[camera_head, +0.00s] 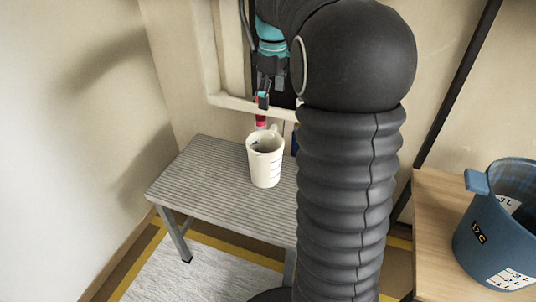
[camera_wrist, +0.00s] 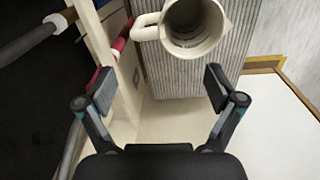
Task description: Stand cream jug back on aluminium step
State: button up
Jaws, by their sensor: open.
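The cream jug (camera_head: 265,168) stands upright on the ribbed grey aluminium step (camera_head: 195,180), right of the middle of its visible top. In the wrist view the jug (camera_wrist: 222,38) is at the top edge, seen into its open mouth, with its handle (camera_wrist: 147,28) pointing left; the step (camera_wrist: 160,82) shows beneath it. My gripper (camera_head: 262,99) is above and behind the jug in the head view. In the wrist view my gripper (camera_wrist: 160,88) is open and empty, its fingers apart from the jug. My arm hides the right end of the step in the head view.
A red object (camera_head: 261,121) shows behind the jug, close to the wall frame (camera_head: 230,100). A blue bucket (camera_head: 490,240) stands on a wooden table (camera_head: 432,205) at the right. A dark pole (camera_head: 455,90) leans there. A pale mat (camera_head: 205,275) lies before the step.

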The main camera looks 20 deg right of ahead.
jog(key=s+a+r+m+t, duration=0.2)
jog(key=s+a+r+m, duration=0.15)
jog(key=s+a, duration=0.7)
jog(key=s+a+f+m+t, duration=0.1)
jog(key=s+a+f+m, duration=0.1)
jog(key=s, duration=0.6)
jog(key=s+a+f+m+t, duration=0.1)
jog(key=s+f+m+t, duration=0.1)
jog(key=s+f, duration=0.3)
jog(key=s, duration=0.3)
jog(key=shift+a, duration=0.35)
jog(key=shift+r+m, duration=0.1)
jog(key=shift+m, duration=0.15)
jog(key=shift+c, duration=0.3)
